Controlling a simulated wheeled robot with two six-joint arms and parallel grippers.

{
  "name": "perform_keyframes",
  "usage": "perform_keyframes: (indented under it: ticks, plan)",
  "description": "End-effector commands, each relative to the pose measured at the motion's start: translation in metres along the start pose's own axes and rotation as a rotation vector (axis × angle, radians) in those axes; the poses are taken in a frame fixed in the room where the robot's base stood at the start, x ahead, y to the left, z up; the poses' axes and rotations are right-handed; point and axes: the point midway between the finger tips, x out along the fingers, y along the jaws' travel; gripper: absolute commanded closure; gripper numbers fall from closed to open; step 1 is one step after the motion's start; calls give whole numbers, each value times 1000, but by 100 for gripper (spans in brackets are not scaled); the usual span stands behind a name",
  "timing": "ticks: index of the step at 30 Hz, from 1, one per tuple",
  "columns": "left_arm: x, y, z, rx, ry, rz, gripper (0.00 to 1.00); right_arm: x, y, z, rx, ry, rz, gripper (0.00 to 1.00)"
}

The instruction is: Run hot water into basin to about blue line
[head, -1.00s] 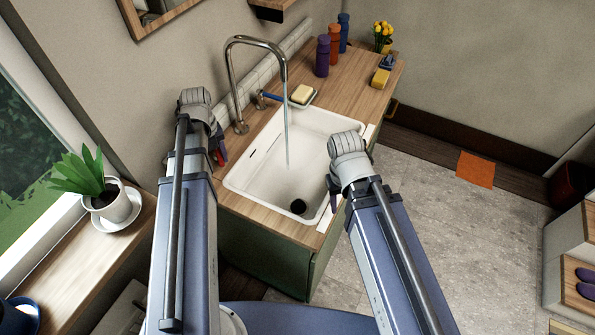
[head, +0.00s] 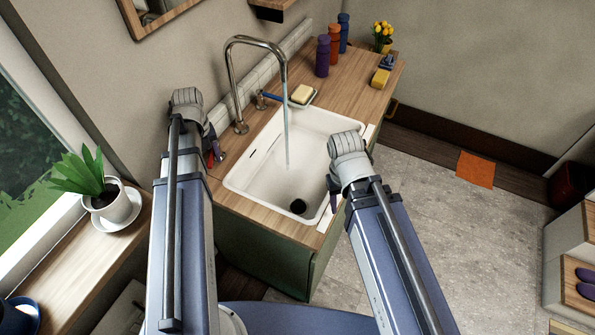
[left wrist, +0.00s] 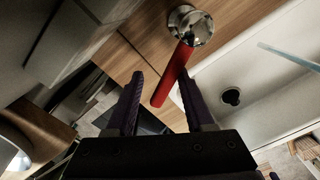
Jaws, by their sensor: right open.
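The white basin (head: 250,185) is set in the wooden counter, and its bottom looks bare around the dark drain hole (head: 298,206). A thin water stream (head: 286,130) falls from the chrome spout (head: 255,40) into it; it also shows in the left wrist view (left wrist: 288,58). A red tap lever (left wrist: 172,75) on a chrome base points between the spread fingers of my open left gripper (left wrist: 160,80), with gaps on both sides. A blue lever (head: 271,96) is beyond the spout. My right gripper (head: 334,190) is open by the basin's right rim. I cannot make out a blue line.
A yellow soap bar (head: 302,93) lies in a dish behind the basin. Purple (head: 323,56), orange and blue bottles, yellow flowers (head: 383,34) and a yellow sponge (head: 380,78) stand farther back. A potted plant (head: 110,200) is on the left sill.

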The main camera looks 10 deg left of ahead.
Motion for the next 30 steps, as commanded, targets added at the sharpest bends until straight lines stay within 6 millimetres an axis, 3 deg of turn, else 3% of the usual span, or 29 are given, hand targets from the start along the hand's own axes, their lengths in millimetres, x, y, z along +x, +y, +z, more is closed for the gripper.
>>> perform_keyframes:
  ticks: [10, 18, 30]
  plan:
    - [0, 0, 0, -13, 0, 0, 48, 0, 0, 0, 0, 0, 0, 50]
    - [0, -10, -5, -187, 0, 0, 48, 0, 0, 0, 0, 0, 0, 50]
    - [0, -10, -5, -183, 0, 0, 48, 0, 0, 0, 0, 0, 0, 50]
